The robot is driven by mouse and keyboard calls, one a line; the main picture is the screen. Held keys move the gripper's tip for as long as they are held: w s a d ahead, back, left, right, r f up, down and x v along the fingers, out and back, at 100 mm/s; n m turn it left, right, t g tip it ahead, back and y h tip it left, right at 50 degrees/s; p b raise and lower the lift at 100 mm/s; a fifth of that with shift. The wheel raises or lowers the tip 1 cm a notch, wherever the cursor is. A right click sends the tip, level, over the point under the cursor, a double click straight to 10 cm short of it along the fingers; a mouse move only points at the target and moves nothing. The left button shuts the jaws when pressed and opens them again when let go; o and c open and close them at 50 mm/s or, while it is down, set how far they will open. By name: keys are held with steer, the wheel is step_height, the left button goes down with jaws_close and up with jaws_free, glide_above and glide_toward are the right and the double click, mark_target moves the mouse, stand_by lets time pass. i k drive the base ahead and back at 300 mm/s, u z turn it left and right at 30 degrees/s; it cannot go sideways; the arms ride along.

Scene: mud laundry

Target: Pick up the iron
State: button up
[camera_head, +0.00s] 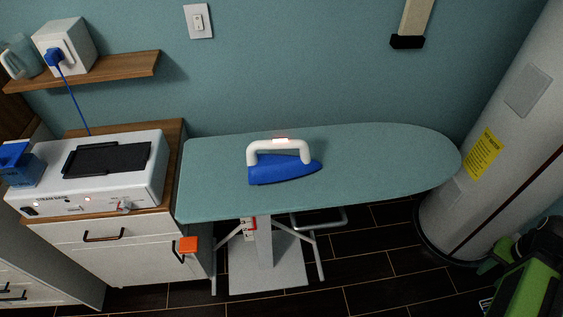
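The iron (283,168) has a blue body and a white handle with a small red mark on top. It rests on the teal ironing board (390,160), left of the board's middle, with its pointed end to the right. The handle arches over the body, and nothing touches or covers it.
A white steam station (40,201) stands on a cabinet (135,258) left of the board. A wooden shelf (110,73) is above it. A white cylindrical tank (500,130) stands close to the board's right end. A green and black object (530,285) is at lower right.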

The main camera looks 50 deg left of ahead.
mark_target(263, 169)
steer(key=z, duration=5.65)
steer(key=i, duration=0.1)
steer(key=z, duration=3.05)
steer(key=i, duration=0.95)
steer(key=u, duration=0.2)
